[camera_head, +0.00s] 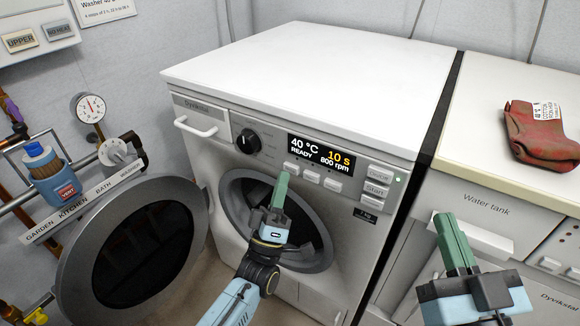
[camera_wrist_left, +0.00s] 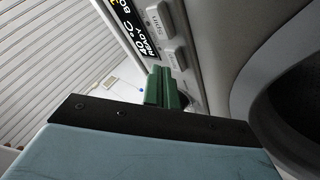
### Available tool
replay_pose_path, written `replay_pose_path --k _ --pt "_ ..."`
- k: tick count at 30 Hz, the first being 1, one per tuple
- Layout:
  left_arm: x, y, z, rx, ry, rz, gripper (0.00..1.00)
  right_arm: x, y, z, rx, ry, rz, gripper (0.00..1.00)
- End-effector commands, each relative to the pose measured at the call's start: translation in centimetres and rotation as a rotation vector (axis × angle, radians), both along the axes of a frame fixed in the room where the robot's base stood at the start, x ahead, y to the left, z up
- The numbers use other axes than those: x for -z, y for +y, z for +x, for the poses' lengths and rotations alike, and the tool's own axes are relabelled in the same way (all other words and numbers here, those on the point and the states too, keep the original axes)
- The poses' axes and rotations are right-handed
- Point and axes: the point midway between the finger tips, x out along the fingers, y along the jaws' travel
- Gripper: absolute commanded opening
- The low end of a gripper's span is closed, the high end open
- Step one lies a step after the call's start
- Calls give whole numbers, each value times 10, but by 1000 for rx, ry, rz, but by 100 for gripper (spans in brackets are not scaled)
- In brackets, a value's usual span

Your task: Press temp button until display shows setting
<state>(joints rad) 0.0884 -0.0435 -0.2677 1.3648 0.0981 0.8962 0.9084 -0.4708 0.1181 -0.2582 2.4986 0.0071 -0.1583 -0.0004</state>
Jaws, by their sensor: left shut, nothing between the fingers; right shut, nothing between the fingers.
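The washing machine's black display (camera_head: 321,155) reads 40 °C, READY, 10 s and 800 rpm. It also shows turned on its side in the left wrist view (camera_wrist_left: 133,30). A row of pale buttons lies under it; the leftmost button (camera_head: 291,168) is nearest my left gripper (camera_head: 281,178). In the left wrist view one button (camera_wrist_left: 160,18) reads Spin; the label of the button beside it (camera_wrist_left: 175,53) is hard to read. My left gripper's green fingers (camera_wrist_left: 160,75) are shut and empty close to that button; I cannot tell whether they touch. My right gripper (camera_head: 444,219) is shut and empty.
A black dial (camera_head: 248,141) is left of the display, and a Start button (camera_head: 377,190) is at its right. The round door (camera_head: 135,245) stands open at left. A red cloth item (camera_head: 540,135) lies on the right counter. A washer sign (camera_head: 104,8) hangs above.

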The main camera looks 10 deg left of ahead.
Motion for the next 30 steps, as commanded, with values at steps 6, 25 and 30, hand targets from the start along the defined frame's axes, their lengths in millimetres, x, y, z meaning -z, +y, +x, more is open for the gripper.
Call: replay_pose_path --k 6,25,30 --pt "0 2 -4 0 0 0 0 -3 0 0 0 0 0 0" --pt "-1 16 -42 0 1 1 0 -27 0 0 0 0 0 0" --pt "-1 19 -50 0 1 0 0 -30 0 0 0 0 0 0"
